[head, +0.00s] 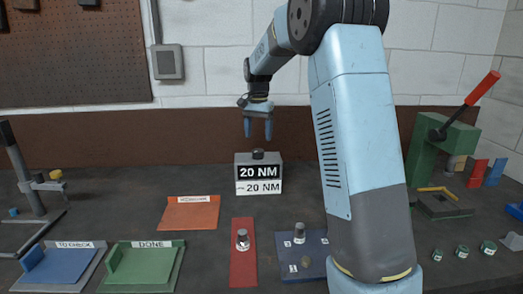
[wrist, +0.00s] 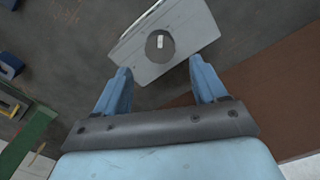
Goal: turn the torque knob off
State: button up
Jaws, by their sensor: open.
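The torque knob (head: 258,154) is a small dark round knob on top of a grey box (head: 244,160). The box front reads "20 NM" on a black display and "20 NM" on a white label below it. In the wrist view the knob (wrist: 160,45) is a dark disc with a pale mark, on the grey box top (wrist: 195,25). My gripper (head: 258,137) points down above the knob, open and empty, with a gap between its fingertips and the knob. In the wrist view its two blue fingers (wrist: 160,76) are spread, with the knob beyond and between them.
An orange tray (head: 190,215), a green "DONE" tray (head: 145,268) and a blue "TO CHECK" tray (head: 60,268) lie left. A red mat (head: 243,270) and a dark blue mat (head: 310,248) hold small parts in front. A green press (head: 430,160) with a red-handled lever stands right.

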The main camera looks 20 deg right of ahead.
aim_at(259, 150)
notch_tip(259, 150, down, 7)
dwell(0.3)
